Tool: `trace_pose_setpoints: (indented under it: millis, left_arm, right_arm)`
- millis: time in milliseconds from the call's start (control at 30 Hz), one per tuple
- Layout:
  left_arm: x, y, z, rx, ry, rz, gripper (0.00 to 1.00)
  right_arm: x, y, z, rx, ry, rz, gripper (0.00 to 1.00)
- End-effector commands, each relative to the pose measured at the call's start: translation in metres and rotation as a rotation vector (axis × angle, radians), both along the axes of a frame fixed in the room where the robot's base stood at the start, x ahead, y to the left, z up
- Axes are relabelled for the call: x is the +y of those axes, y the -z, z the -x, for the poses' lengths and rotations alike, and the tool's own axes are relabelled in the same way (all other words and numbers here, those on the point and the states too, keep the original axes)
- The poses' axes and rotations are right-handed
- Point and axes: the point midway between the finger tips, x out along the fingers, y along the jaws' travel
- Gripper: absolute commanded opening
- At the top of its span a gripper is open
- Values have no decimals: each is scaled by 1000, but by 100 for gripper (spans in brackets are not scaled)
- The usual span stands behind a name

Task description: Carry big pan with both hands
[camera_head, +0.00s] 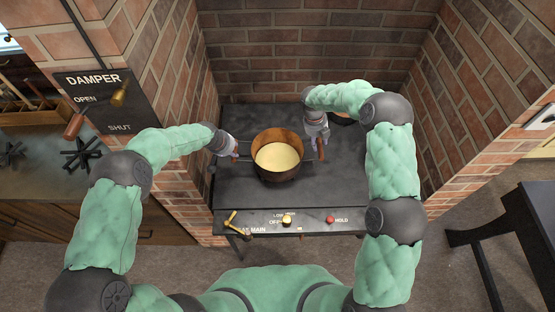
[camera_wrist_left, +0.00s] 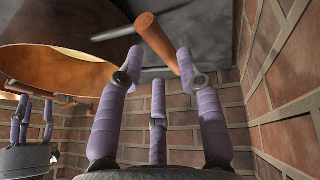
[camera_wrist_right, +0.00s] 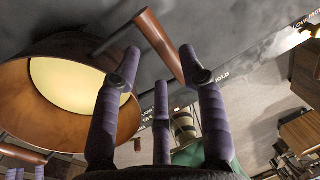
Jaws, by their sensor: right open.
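The big pan (camera_head: 277,137) is a round copper pan with pale yellow contents, sitting on the dark stove top. It has a wooden-grip handle on each side. My left gripper (camera_head: 235,154) is at the left handle. In the left wrist view that handle (camera_wrist_left: 156,44) lies between the spread purple fingertips of my left gripper (camera_wrist_left: 161,58). My right gripper (camera_head: 318,140) is at the right handle (camera_head: 320,151). In the right wrist view the right handle (camera_wrist_right: 158,46) lies between the open fingertips of my right gripper (camera_wrist_right: 160,60). Neither gripper is closed on a handle.
A smaller pan (camera_head: 342,119) stands behind, partly hidden by my right arm. Brick walls (camera_head: 300,60) enclose the stove top (camera_head: 240,190) at the back and sides. A control panel (camera_head: 290,220) with knobs runs along the front. A dark table (camera_head: 525,215) stands at right.

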Motion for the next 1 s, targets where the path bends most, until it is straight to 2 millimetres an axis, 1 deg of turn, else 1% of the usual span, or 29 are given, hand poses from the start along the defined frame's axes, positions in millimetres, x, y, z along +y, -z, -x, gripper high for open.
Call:
trace_pose_setpoints:
  millis: [33, 100, 333, 533, 833, 867, 900, 967, 1000]
  left_arm:
    - [-2, 8, -2, 3, 1, 0, 36]
    - [-4, 17, -6, 2, 0, 0, 36]
    - [-8, 38, -16, 1, 1, 0, 36]
    - [-10, 47, -19, 0, 1, 0, 36]
    - [-10, 47, -20, 0, 0, 0, 36]
    - [-10, 47, -20, 0, 0, 0, 33]
    - [-10, 47, -20, 0, 0, 0, 22]
    - [-10, 47, -20, 0, 0, 0, 5]
    - [-10, 47, -20, 0, 0, 0, 0]
  right_arm:
    - [-2, 8, 0, 2, 1, 0, 42]
    - [-4, 18, 1, 2, 0, 1, 42]
    - [-9, 41, 0, 0, 1, 0, 42]
    - [-10, 50, 0, -1, 1, 0, 42]
    - [-10, 51, 0, -1, 1, 0, 42]
    - [-10, 51, 0, -1, 1, 0, 39]
    - [-10, 51, 0, -1, 1, 0, 28]
    - [-10, 51, 0, -1, 1, 0, 11]
    - [-10, 51, 0, -1, 1, 0, 0]
